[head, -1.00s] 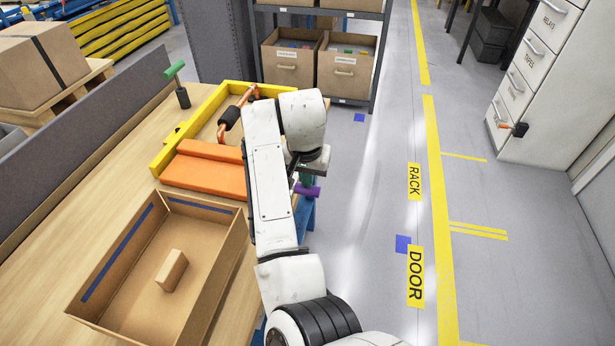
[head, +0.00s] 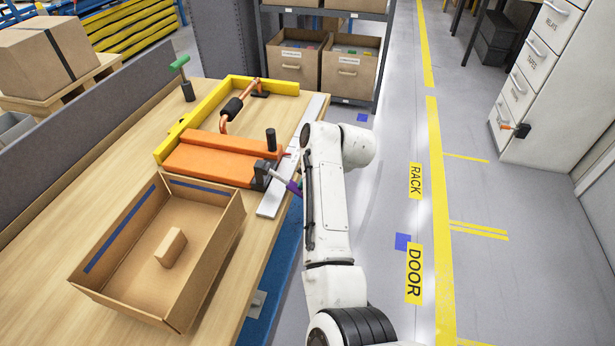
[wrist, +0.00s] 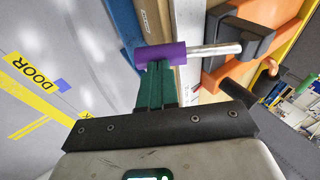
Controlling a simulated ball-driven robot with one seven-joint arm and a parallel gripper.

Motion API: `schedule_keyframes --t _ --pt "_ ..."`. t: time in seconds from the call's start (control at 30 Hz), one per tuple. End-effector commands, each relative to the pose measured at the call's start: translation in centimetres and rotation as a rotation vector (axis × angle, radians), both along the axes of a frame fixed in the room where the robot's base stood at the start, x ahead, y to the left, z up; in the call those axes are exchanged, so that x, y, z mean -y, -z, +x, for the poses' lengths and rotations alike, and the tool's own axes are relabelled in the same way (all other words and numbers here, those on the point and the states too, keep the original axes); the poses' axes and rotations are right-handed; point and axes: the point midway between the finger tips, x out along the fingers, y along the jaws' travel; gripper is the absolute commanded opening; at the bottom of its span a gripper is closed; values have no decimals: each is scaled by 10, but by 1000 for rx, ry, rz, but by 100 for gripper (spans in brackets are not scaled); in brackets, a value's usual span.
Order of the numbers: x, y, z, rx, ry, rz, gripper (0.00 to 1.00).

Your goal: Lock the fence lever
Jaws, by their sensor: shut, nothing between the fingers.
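The fence lever is a thin silver rod with a purple grip (wrist: 160,53). In the wrist view its rod (wrist: 213,49) runs right from the grip into a black clamp block (wrist: 240,37). In the head view the lever (head: 280,180) slopes down and right from the clamp block (head: 262,174) at the orange fence's (head: 215,160) right end; my arm partly covers the grip. My gripper (wrist: 156,68) has green fingers, shut and empty, with their tips right at the purple grip. I cannot tell whether they touch it. My arm hides the fingers in the head view.
A steel strip (head: 270,207) lies along the table's right edge. A yellow frame (head: 190,125) and a black-gripped orange handle (head: 232,107) stand behind the fence. An open cardboard box (head: 118,296) holding a small block is in front. Open floor lies right of the table.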

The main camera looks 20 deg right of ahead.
Motion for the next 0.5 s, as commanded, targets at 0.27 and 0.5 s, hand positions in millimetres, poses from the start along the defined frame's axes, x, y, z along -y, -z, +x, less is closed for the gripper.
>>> schedule_keyframes --t 0.27,0.5 --pt "0 6 0 -2 1 -2 0" --pt "0 8 0 -5 1 -2 0"
